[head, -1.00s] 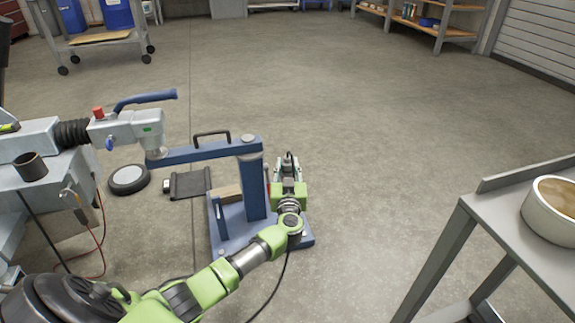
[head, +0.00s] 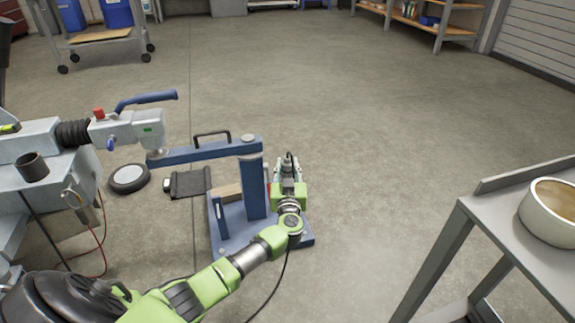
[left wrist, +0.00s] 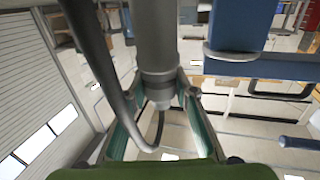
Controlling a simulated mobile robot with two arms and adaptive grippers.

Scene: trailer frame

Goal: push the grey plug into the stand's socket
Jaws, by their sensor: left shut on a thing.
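The blue stand (head: 254,190) rises from a blue base plate on the floor, with an arm reaching left from its top. My left gripper (head: 290,167) is just right of the post, above the base plate. In the left wrist view its fingers (left wrist: 162,88) are shut around the grey plug (left wrist: 156,45), a round grey body with a narrower end. A dark grey cable (left wrist: 105,55) runs beside it. The blue post also shows close on the right of that view (left wrist: 241,22). The socket cannot be made out in either view. My right gripper is not in view.
A trailer coupling with a blue handle (head: 146,99) extends over the stand's arm at left. A black-and-white wheel (head: 129,179) and a dark mat (head: 187,184) lie on the floor. A grey table (head: 505,222) with a bowl (head: 551,211) stands right.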

